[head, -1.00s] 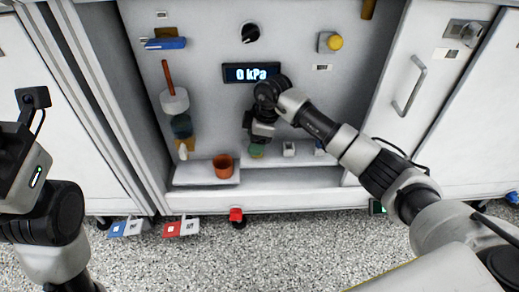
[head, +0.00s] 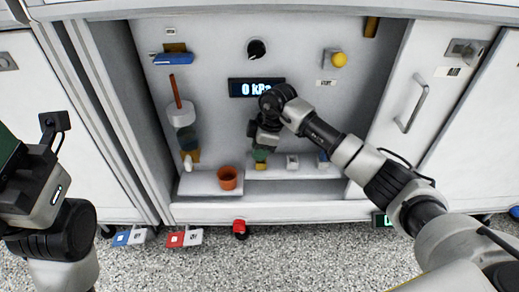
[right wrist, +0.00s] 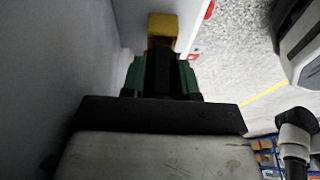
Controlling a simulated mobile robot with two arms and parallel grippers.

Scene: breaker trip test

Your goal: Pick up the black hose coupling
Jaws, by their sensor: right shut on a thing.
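My right gripper (head: 261,147) is in front of the cabinet recess, shut on a green piece (head: 260,155). In the right wrist view the green piece (right wrist: 131,78) shows on both sides of a black finger, which hides its middle. It is held just above a small yellow stand (head: 262,166); the stand's yellow top also shows in the right wrist view (right wrist: 162,27). The piece in my grip looks green; I cannot make out a clearly black coupling. My left arm is at the left edge of the head view, its fingertips out of sight.
A brown-orange pot (head: 227,178) stands left of the yellow stand. A white block (head: 292,162) and a blue piece (head: 323,160) stand to its right. Behind are a display (head: 256,87) reading 0 kPa, a black knob (head: 257,49) and a yellow button (head: 339,60).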

